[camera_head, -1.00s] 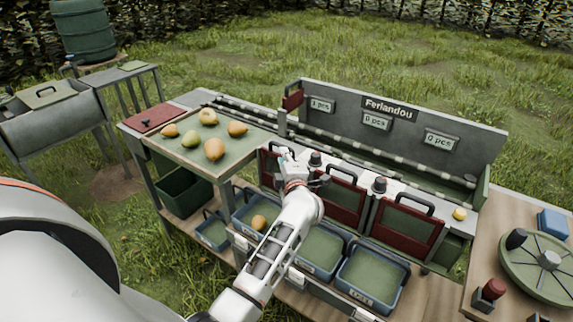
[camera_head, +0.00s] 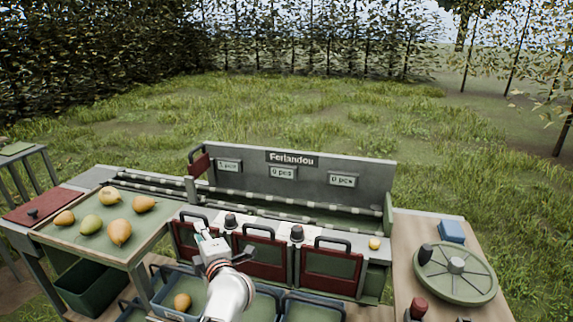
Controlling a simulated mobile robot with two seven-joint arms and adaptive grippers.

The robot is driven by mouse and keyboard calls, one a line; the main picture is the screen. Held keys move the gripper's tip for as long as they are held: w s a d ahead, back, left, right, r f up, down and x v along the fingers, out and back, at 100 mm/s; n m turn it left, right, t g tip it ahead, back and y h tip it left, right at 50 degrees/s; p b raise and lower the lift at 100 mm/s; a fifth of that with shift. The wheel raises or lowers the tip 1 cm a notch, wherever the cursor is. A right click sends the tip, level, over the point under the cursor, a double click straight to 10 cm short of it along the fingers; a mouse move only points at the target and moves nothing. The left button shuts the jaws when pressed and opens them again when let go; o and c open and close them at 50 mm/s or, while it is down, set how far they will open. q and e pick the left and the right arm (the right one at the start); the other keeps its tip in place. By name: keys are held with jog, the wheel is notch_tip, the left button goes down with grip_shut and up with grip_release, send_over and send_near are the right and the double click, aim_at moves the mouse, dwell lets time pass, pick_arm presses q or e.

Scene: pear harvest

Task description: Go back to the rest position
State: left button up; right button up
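My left gripper (camera_head: 224,250) is in front of the red gates of the sorting station, over the front bins. Its white body and a dark finger part show, but whether the fingers are open or shut cannot be made out. No pear is seen in it. My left arm (camera_head: 230,298) comes up from the bottom edge. My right gripper is out of view. Several pears (camera_head: 120,232) lie on the green tray table (camera_head: 75,244) at the left. One pear (camera_head: 182,302) lies in a blue bin at the front.
Red gates (camera_head: 330,272) with dark handles line the station front. A sign panel (camera_head: 290,158) stands behind. At the right, a wooden table (camera_head: 400,275) holds a green wheel (camera_head: 456,285), a blue block (camera_head: 451,231) and a red knob (camera_head: 418,307). Grass beyond is open.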

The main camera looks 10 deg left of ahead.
pick_arm(q)
jog(key=s+d+f+m+t+h, duration=0.3)
jog(key=s+d+m+h, duration=0.25)
jog(key=m, duration=0.45)
jog(key=s+d+f+m+t+h, duration=0.3)
jog(key=s+d+m+t+h, duration=0.15)
jog(key=d+m, duration=0.35)
jog(key=s+d+f+m+g+h, duration=0.2)
jog(key=s+f+m+g, duration=0.7)
jog(key=s+f, duration=1)
jog(key=shift+s+f+m+h, duration=0.15)
jog(key=shift+s+m+h, duration=0.15)
jog(key=shift+m+h, duration=0.55)
